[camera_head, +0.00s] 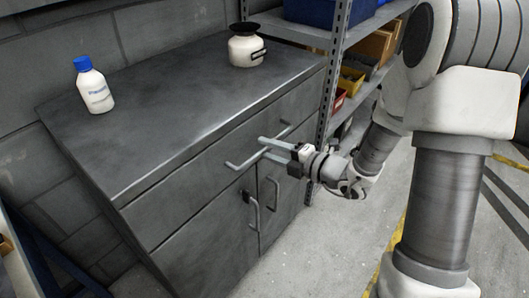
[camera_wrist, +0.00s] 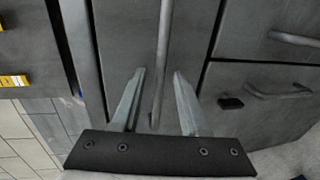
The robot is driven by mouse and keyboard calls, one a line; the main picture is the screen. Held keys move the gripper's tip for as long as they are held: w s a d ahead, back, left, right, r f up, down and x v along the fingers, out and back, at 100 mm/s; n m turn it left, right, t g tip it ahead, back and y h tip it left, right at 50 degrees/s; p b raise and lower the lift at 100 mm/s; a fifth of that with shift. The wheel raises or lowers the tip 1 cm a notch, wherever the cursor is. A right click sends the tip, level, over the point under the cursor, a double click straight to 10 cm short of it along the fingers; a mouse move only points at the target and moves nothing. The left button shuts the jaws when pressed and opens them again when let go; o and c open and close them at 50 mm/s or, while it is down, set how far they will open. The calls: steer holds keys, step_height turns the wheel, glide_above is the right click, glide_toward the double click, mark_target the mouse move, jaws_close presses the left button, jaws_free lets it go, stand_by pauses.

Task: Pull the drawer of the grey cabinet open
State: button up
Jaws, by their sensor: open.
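The grey cabinet (camera_head: 150,134) stands against the block wall. Its wide drawer (camera_head: 190,196) under the top looks shut, flush with the front. A long bar handle (camera_head: 238,163) runs across the drawer front. My gripper (camera_head: 263,147) is open at the handle, its fingers reaching towards the drawer front. In the wrist view the handle (camera_wrist: 163,55) runs up the picture between the two open fingers (camera_wrist: 157,77), one on each side. I see a gap on both sides there, and contact cannot be made out.
Two doors with bar handles (camera_head: 256,216) and a black latch (camera_head: 246,197) are below the drawer. A white bottle (camera_head: 93,88) and a cream pot (camera_head: 245,50) stand on top. A metal shelf rack (camera_head: 335,70) adjoins on the right. The floor (camera_head: 310,265) in front is clear.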

steer(key=shift+x, duration=0.85)
jaws_close()
stand_by(0.8)
